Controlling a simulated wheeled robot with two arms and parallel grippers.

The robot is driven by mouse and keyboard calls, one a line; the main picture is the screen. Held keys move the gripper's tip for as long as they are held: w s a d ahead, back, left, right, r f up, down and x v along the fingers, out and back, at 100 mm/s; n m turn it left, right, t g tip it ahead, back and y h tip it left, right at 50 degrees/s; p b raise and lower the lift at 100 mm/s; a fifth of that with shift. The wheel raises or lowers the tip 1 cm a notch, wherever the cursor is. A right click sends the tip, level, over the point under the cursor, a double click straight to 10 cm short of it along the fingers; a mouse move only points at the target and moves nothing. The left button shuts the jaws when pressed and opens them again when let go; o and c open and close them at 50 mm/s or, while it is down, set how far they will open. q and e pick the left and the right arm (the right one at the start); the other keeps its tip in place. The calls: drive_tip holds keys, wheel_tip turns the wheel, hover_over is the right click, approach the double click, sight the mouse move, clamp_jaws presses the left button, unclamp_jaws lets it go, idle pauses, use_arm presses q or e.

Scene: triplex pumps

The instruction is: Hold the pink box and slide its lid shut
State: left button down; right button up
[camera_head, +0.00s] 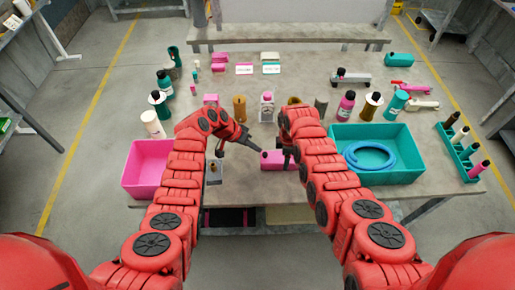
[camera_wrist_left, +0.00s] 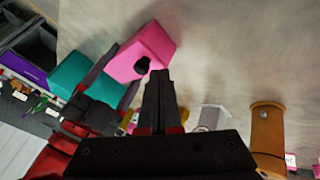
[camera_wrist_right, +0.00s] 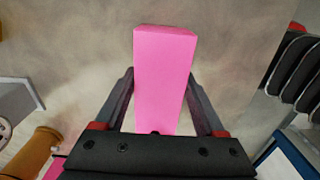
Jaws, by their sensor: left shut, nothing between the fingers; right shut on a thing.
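The pink box (camera_head: 273,161) lies near the front edge of the table, between my two grippers. It also shows in the left wrist view (camera_wrist_left: 148,45), with a small black knob (camera_wrist_left: 142,65) on one face. My right gripper (camera_head: 289,153) is shut on the box, a finger on each side of it in the right wrist view (camera_wrist_right: 163,85). My left gripper (camera_head: 258,150) is shut and empty, its tips close to the knob end of the box. I cannot tell whether the tips touch the knob or how far open the lid is.
A pink bin (camera_head: 147,166) stands left and a teal bin (camera_head: 405,160) with a blue hose (camera_head: 370,156) stands right. A grey metal part (camera_head: 214,172) lies beside my left arm. Several bottles and cylinders, including an orange-brown one (camera_head: 239,108), stand behind the box.

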use_arm(q)
drive_tip(key=a, duration=0.1)
drive_tip(key=w, duration=0.1)
drive_tip(key=a, duration=0.1)
drive_tip(key=shift+w+a+r, duration=0.2)
drive_tip(key=shift+a+r, duration=0.1)
drive_tip(key=v, duration=0.9)
drive_tip(key=shift+a+r, duration=0.2)
drive_tip(key=shift+r, duration=0.1)
use_arm(e)
drive_tip(key=shift+d, duration=0.1)
use_arm(q)
drive_tip(key=shift+s, duration=0.1)
use_arm(e)
drive_tip(key=o, duration=1.5)
